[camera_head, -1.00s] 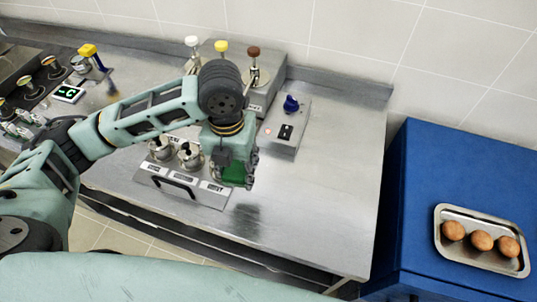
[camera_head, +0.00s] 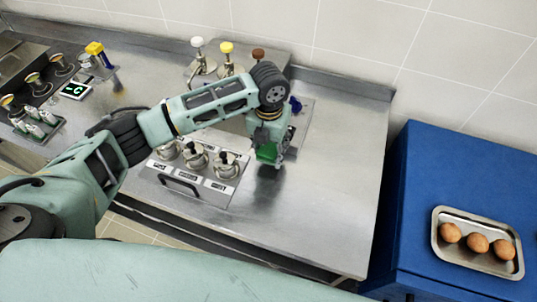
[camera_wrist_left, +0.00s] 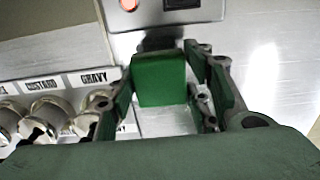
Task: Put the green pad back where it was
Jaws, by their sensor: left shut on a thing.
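The green pad (camera_wrist_left: 160,80) is a small green block between the fingers of my left gripper (camera_wrist_left: 165,100) in the left wrist view. My left gripper (camera_head: 268,158) is shut on the pad and holds it over the steel counter (camera_head: 310,210), right of the labelled rack. In the head view only part of the green pad (camera_head: 267,152) shows. I cannot tell its exact height above the counter. My right gripper is not in view.
A rack (camera_head: 200,183) with three lidded pots stands left of the gripper. A control box with a blue knob (camera_head: 295,104) is behind it, partly hidden by my arm. Pump dispensers (camera_head: 228,60) stand at the back. A blue cabinet (camera_head: 415,190) bears a tray (camera_head: 447,262) of three brown round items.

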